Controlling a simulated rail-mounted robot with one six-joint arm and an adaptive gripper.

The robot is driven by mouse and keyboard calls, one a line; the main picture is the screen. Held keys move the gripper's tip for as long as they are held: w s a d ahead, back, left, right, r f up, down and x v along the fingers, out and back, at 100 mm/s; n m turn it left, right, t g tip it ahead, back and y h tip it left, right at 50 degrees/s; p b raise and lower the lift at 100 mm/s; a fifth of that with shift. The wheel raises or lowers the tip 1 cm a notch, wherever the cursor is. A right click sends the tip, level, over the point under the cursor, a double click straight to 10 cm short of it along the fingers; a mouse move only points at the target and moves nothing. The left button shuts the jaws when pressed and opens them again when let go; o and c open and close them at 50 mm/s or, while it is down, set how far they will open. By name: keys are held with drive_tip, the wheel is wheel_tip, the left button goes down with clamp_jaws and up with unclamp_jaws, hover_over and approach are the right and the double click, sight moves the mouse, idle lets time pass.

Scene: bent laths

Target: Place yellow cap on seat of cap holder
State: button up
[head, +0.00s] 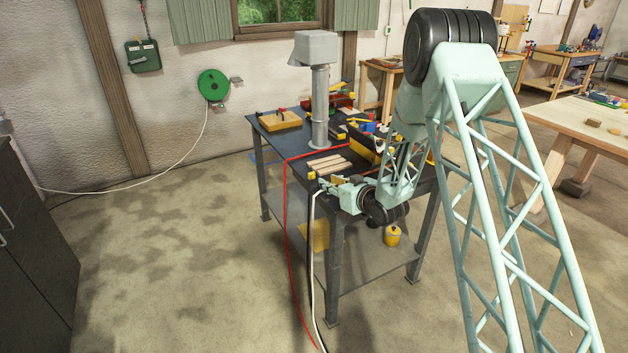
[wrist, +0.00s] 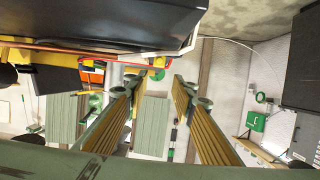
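A small yellow block-like piece (head: 311,175), probably the yellow cap, shows at the near left edge of the dark workbench in the head view. In the wrist view a small yellow piece (wrist: 160,62) lies just beyond my fingertips, beside a dark slab. My gripper (head: 325,183) is beside the yellow piece at the bench's near edge. In the wrist view my gripper (wrist: 158,88) has its two fingers wide apart with nothing between them. I cannot make out the cap holder or its seat for certain.
Pale wooden laths (head: 330,164) lie on the workbench (head: 283,138) near my gripper. A grey column (head: 319,105) stands behind them. A red hose (head: 286,215) hangs over the bench's left side. A yellow can (head: 393,236) is on the lower shelf. The floor at left is clear.

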drive_tip(key=shift+w+a+f, duration=0.1)
drive_tip(key=shift+w+f, duration=0.05)
idle(0.3)
drive_tip(key=b, duration=0.1)
approach(311, 173)
drive_tip(key=shift+f+x, duration=0.25)
drive_tip(key=shift+x, duration=0.9)
drive_tip(key=shift+w, duration=0.15)
drive_tip(key=shift+w+a, duration=0.15)
drive_tip(key=shift+b+x, duration=0.55)
drive_tip(key=shift+x, duration=1.85)
drive_tip(key=c, duration=0.5)
drive_tip(key=shift+o, duration=0.2)
drive_tip(key=shift+r, duration=0.15)
